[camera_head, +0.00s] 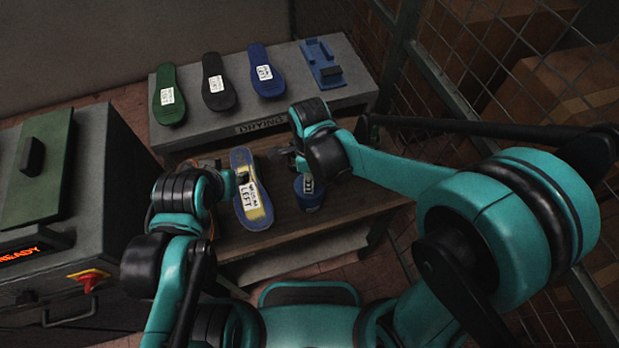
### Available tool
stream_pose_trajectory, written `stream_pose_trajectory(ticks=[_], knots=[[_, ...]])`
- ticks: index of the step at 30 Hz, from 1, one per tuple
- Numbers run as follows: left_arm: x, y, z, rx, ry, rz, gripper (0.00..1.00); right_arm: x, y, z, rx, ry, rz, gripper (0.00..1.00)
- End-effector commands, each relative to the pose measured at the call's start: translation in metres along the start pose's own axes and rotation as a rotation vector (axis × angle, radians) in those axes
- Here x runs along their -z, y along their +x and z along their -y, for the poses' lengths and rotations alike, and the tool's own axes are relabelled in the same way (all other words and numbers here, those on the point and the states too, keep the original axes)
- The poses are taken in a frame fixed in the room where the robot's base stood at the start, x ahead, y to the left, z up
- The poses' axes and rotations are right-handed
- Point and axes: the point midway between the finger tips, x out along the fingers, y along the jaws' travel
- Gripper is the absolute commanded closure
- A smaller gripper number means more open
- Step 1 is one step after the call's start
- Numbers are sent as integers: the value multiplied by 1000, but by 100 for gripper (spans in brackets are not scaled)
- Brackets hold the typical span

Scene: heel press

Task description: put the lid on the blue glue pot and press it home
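The blue sole (257,212) has yellow patches and a white label. Behind, a grey drying rack (200,135) carries green, black and blue soles and a blue fixture (320,63). A grey machine (107,190) reading READY stands left. Wire mesh fencing (450,90) closes the right side.

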Motion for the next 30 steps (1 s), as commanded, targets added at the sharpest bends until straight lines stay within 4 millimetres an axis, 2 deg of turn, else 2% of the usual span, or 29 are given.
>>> stream_pose_trajectory(ticks=[10, 19, 30], knots=[[0, 1, 0, 0, 0, 0, 57, 0, 1, 0, 0, 0, 0, 100], [-6, 8, 0, 0, 0, 0, 57, 0, 11, 0, 0, 0, 0, 100], [-6, 8, 0, 0, 0, 0, 57, 0, 11, 0, 0, 0, 0, 100]])
